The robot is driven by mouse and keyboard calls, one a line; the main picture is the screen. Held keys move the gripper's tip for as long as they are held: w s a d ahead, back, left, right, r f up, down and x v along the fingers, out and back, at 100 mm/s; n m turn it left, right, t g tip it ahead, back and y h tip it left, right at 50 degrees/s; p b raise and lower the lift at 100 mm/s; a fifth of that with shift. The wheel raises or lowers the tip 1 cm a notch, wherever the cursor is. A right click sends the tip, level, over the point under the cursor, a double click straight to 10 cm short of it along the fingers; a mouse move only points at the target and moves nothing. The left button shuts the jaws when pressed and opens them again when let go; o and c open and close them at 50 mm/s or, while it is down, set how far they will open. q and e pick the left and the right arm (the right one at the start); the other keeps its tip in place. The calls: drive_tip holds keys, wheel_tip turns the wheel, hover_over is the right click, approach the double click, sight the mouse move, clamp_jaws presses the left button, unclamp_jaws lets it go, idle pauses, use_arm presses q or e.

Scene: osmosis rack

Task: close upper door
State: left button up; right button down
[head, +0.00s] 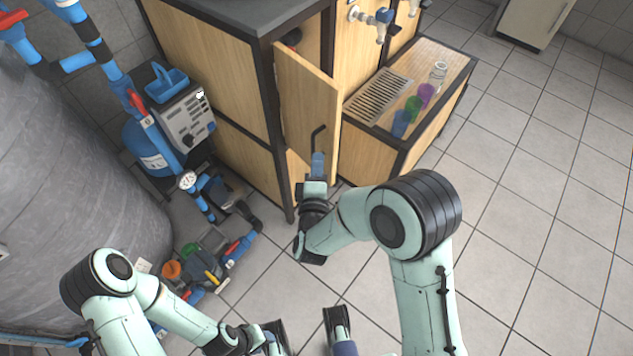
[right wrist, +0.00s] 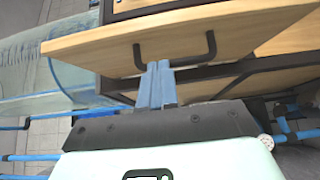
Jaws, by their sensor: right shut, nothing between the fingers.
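The upper door (head: 308,105) is a light wood panel on the cabinet and stands partly open, swung out from its frame. It also shows in the right wrist view (right wrist: 100,45). Its black bar handle (head: 318,138) sits near the lower free edge and shows in the right wrist view (right wrist: 210,48). My right gripper (head: 318,158) is shut and empty, its blue fingertips (right wrist: 157,68) overlapping the handle bar; I cannot tell whether they touch it. My left gripper (head: 274,342) is low at the bottom edge, partly cut off, its opening unclear.
A lower wood door (head: 298,170) is below. To the right, a wooden ledge (head: 360,155) holds a drip grate (head: 378,95) and several coloured cups, with taps above. A large grey tank (head: 70,170) and blue pipework stand left. Tiled floor at right is clear.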

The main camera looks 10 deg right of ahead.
sight(331, 141)
drive_tip(key=shift+w+d, duration=0.6)
drive_tip(key=shift+d, duration=0.3)
drive_tip(key=shift+w+d, duration=0.55)
drive_tip(key=shift+d, duration=0.35)
drive_tip(key=shift+d, duration=0.1)
